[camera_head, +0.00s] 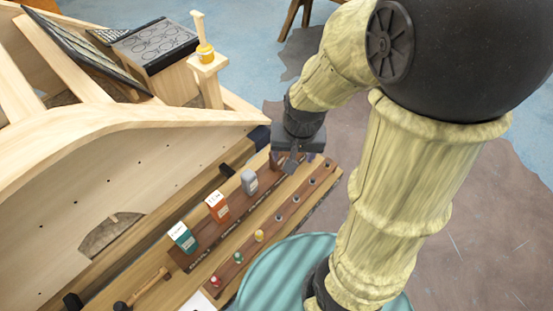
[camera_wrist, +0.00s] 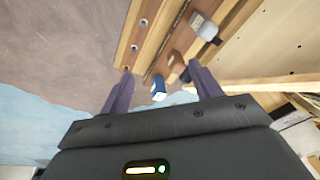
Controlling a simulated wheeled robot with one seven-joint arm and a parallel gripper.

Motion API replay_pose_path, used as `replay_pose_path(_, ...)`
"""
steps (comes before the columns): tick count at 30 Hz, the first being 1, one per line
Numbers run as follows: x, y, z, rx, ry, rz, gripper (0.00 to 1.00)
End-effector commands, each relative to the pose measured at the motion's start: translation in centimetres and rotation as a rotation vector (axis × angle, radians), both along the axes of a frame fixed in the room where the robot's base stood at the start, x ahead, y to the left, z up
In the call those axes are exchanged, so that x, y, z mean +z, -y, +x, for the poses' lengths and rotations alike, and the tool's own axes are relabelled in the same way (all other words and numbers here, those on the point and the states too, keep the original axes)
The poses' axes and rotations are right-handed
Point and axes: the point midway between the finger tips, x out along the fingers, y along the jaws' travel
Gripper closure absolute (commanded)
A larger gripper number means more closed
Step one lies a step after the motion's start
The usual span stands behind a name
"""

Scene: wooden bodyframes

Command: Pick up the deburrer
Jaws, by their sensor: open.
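I cannot tell for sure which object is the deburrer. My gripper (camera_head: 289,165) is above the far end of the wooden rack in the head view, pointing down. In the wrist view my gripper (camera_wrist: 161,74) has its two dark fingers spread apart with nothing held. A small blue object with a white end (camera_wrist: 158,88) shows between the fingers, at the rack's end. A brown block (camera_wrist: 177,68) sits just beyond it, near the right finger. I see no clear contact with either.
The wooden rack (camera_head: 232,232) carries a green block (camera_head: 183,238), an orange block (camera_head: 218,207), a grey block (camera_head: 249,182) and a row of small knobs. A hammer (camera_head: 148,287) lies at lower left. A large wooden frame (camera_head: 60,185) stands left. Open floor (camera_head: 480,240) is right.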

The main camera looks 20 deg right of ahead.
Motion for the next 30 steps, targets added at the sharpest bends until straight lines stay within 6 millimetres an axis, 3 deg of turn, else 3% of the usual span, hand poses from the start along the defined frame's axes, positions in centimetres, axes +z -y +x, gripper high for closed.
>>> replay_pose_path(24, -2.4, 0.4, 13.1, -1.845, -0.14, 0.205, 0.36)
replay_pose_path(30, -2.7, -0.1, 15.2, -2.176, -0.122, 0.215, 0.36)
